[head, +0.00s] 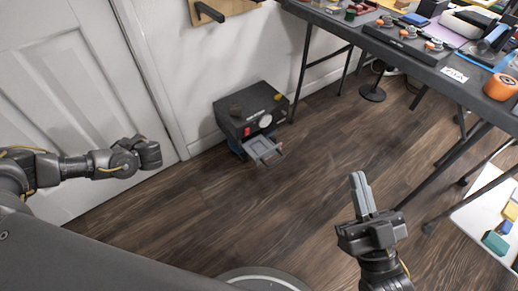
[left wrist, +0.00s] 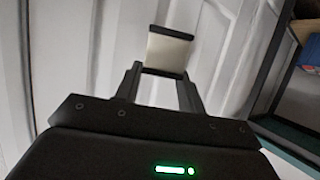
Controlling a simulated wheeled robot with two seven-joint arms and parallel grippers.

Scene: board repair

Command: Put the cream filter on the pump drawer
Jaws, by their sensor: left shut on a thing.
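The cream filter (left wrist: 168,52), a pale block with a dark top edge, is between the fingertips of my left gripper (left wrist: 160,75) in the left wrist view. In the head view my left gripper (head: 150,153) is in front of the white door, and I cannot make out the filter there. The pump (head: 240,108) is a black box with a gauge and a red switch, on the floor against the wall. Its drawer (head: 264,149) sticks out at the front and looks empty. My left gripper is left of it. My right gripper (head: 362,192) appears shut and empty above the floor.
A dark workbench (head: 425,58) with tools, small parts and an orange roll (head: 501,87) stands at the right. A white low shelf (head: 480,222) with coloured blocks is below it. A wooden wall board (head: 225,12) is above the pump. The wooden floor before the pump is clear.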

